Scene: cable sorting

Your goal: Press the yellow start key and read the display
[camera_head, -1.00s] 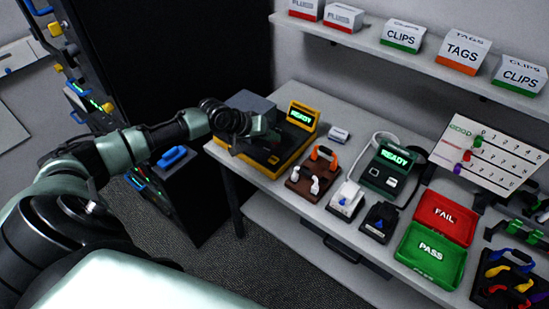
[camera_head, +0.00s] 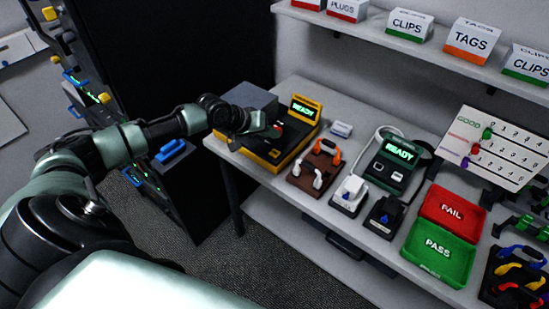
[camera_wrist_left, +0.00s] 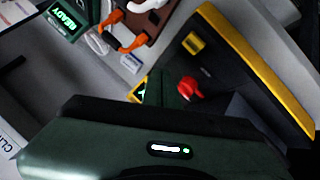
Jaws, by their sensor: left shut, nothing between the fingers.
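The yellow-framed tester (camera_head: 292,147) stands at the left end of the bench. Its tilted display (camera_head: 303,110) is lit green and reads "READY". In the left wrist view, the yellow key (camera_wrist_left: 194,43) sits on the tester's dark top, near a red knob (camera_wrist_left: 190,88). My left gripper (camera_head: 257,121) is shut and empty, over the left part of the tester's top. I cannot tell whether it touches anything. In the left wrist view its dark green housing fills the bottom, and the fingertips are not clear. My right gripper is not in view.
A second green device (camera_head: 396,160) with a "READY" screen, a brown block with an orange cable (camera_head: 321,163), a red FAIL tray (camera_head: 453,211) and a green PASS tray (camera_head: 436,247) crowd the bench. A shelf (camera_head: 370,33) with labelled boxes hangs above.

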